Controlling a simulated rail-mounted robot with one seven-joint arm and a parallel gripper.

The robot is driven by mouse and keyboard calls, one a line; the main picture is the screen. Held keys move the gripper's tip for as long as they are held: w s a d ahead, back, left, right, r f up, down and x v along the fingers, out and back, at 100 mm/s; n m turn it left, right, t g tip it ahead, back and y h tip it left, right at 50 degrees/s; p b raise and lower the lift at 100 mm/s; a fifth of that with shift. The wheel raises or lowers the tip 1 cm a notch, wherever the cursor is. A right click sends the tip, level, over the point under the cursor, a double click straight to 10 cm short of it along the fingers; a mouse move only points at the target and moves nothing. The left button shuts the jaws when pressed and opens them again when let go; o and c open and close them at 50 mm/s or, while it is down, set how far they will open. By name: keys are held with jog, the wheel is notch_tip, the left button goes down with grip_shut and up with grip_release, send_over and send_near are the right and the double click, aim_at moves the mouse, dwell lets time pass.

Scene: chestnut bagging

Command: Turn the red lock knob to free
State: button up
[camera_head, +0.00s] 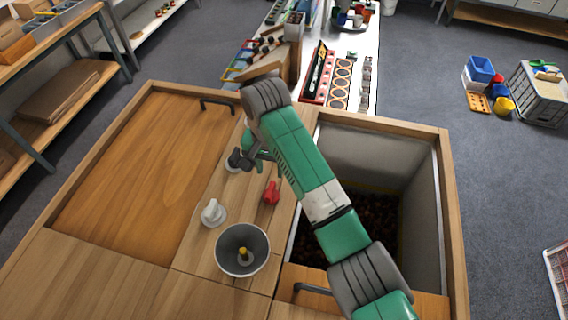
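The red lock knob (271,192) stands on the wooden top, between a pale grey knob and the open bin. Its pointer looks roughly upright in the picture; I cannot read any marks beside it. My gripper (242,160) hangs from the end of my green arm, up and to the left of the red knob and apart from it. The gripper is small and dark here, over or close to a round whitish base (232,167). The arm partly hides the fingers, so I cannot tell whether they are open or touch that base.
A pale grey knob (213,212) and a grey metal bowl (261,243) with a yellow-tipped post stand nearer the front. To the right, an open bin (425,185) holds dark brown chestnuts. A wooden lid panel (140,165) lies left. A white table (362,40) with trays is behind.

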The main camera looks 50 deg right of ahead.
aim_at(271, 189)
jog(key=shift+s+f, duration=0.1)
jog(key=shift+a+f, duration=0.2)
jog(key=shift+a, duration=0.05)
notch_tip(271, 189, down, 7)
jog(key=shift+s+a+f, duration=0.1)
jog(key=shift+f, duration=0.1)
grip_shut()
